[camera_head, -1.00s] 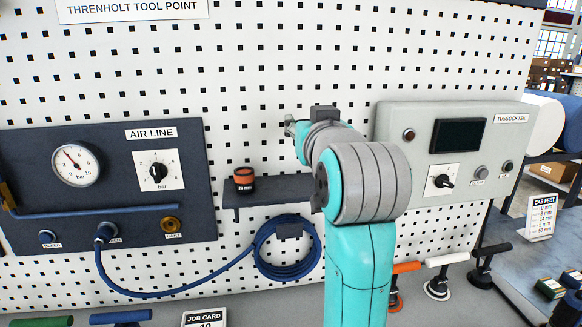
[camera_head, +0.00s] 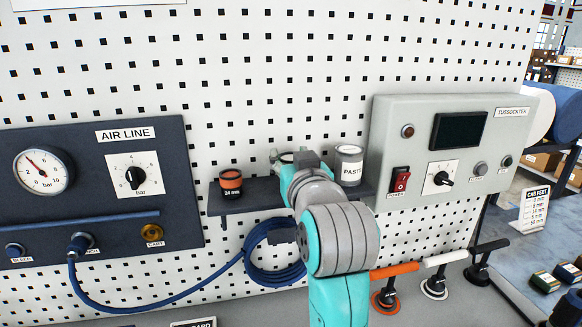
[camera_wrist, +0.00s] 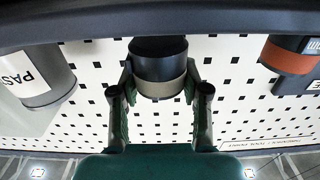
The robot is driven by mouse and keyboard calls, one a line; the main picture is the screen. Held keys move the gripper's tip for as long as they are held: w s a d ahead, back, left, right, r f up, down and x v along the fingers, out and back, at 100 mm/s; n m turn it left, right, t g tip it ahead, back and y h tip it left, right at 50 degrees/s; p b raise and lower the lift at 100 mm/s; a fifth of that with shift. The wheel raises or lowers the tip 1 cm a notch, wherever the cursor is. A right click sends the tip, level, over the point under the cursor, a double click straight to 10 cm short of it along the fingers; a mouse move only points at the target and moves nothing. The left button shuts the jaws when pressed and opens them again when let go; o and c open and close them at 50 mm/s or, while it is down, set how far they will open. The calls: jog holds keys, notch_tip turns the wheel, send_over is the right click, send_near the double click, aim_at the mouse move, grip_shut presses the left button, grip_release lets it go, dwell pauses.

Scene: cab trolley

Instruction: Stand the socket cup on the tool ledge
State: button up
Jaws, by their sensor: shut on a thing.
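My gripper (camera_wrist: 160,80) is shut on a dark socket cup (camera_wrist: 158,56) with a beige band, one finger on each side. In the wrist view, which looks upside down, the cup's black end is close to the dark tool ledge (camera_wrist: 80,20). I cannot tell whether they touch. In the head view my gripper (camera_head: 284,158) is over the middle of the tool ledge (camera_head: 240,200), and my wrist hides most of the held cup.
An orange-banded 24 mm cup (camera_head: 230,184) stands on the ledge's left part. A white-labelled paste tin (camera_head: 349,166) stands on its right part. A blue hose coil (camera_head: 262,268) hangs below. A grey control box (camera_head: 400,125) is at the right.

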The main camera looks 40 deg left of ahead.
jog(key=shift+f, duration=0.9)
jog(key=o, duration=1.3)
jog(key=shift+f, duration=0.15)
jog(key=shift+o, duration=0.2)
jog(key=shift+d, duration=0.1)
